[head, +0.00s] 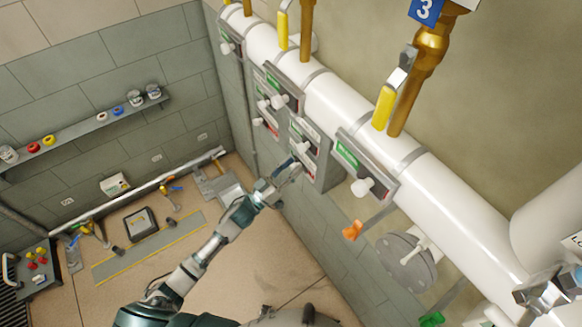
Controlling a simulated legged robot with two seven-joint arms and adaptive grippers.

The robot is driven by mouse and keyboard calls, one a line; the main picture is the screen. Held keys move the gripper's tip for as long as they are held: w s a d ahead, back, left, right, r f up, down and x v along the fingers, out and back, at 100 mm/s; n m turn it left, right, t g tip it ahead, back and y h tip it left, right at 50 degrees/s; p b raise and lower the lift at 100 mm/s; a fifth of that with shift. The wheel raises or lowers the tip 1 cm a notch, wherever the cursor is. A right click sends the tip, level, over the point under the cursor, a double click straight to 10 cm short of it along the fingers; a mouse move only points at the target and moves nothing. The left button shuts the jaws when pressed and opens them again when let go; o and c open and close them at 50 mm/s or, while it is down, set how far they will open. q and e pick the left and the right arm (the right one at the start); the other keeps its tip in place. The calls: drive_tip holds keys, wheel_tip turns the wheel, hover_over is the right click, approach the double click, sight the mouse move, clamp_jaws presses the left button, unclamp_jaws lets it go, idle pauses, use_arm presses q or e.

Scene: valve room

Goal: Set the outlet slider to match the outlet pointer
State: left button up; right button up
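Several slider plates with white knobs line the white pipe. The nearest plate (347,152) has a green label and a white knob (362,187) at its lower end. Another green-labelled plate (284,88) sits farther up the pipe, with grey panels (308,150) below it. The label text is too small to read, so I cannot tell which slider or pointer is the outlet's. My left gripper (291,171) is in front of the wall, below the lower grey panel, and looks open and empty.
Brass pipes with yellow handles (383,107) rise from the white pipe (440,190). An orange handle (352,230) and a round flange (407,262) are below it. A wall shelf (85,130) holds small parts at left. Tools and a grey case (140,224) lie on the floor.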

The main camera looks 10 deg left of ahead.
sight(309, 167)
use_arm(q)
drive_tip(key=c, duration=0.4)
drive_tip(key=shift+s+d, duration=0.1)
clamp_jaws()
drive_tip(key=shift+s+d+r+p, duration=0.2)
drive_tip(key=shift+s+d+p, duration=0.5)
drive_tip(key=shift+s+d, duration=0.55)
use_arm(e)
drive_tip(key=shift+a+r, duration=0.4)
drive_tip(key=shift+r, duration=0.25)
use_arm(q)
drive_tip(key=o, duration=0.8)
unclamp_jaws()
drive_tip(key=shift+w, duration=0.1)
drive_tip(key=shift+o, duration=0.2)
drive_tip(key=shift+d+f, duration=0.1)
drive_tip(key=shift+d, duration=0.15)
use_arm(e)
drive_tip(key=shift+d, duration=0.2)
use_arm(q)
drive_tip(key=shift+a, duration=0.1)
use_arm(e)
drive_tip(key=shift+w, duration=0.1)
